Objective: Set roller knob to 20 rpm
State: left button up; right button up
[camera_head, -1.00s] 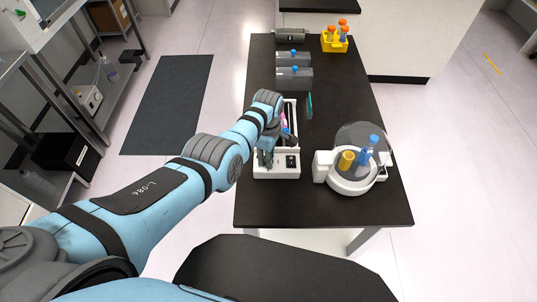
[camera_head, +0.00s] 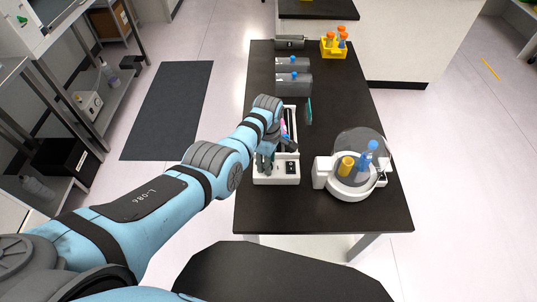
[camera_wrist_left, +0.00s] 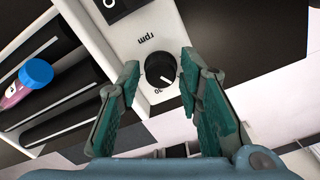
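The white roller device (camera_head: 276,181) stands near the front left of the black table. In the left wrist view its round black knob (camera_wrist_left: 160,69) has a white pointer line and sits on a white panel marked "rpm". The pointer slants toward the lower right of that picture. My left gripper (camera_wrist_left: 160,59) is open, one finger on each side of the knob, with gaps visible. It also shows over the device in the head view (camera_head: 272,160). My right gripper is not in view.
A black switch (camera_wrist_left: 117,6) sits beside the knob. A blue-capped pink tube (camera_wrist_left: 36,73) lies on the black rollers. A white centrifuge-like device (camera_head: 350,190) with a clear dome stands to the right. Grey boxes (camera_head: 293,83) and a yellow tube rack (camera_head: 333,49) stand farther back.

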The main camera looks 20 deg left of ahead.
pick_arm(q)
notch_tip(320, 180, up, 12)
jog(key=shift+f, duration=0.15)
dwell(0.3)
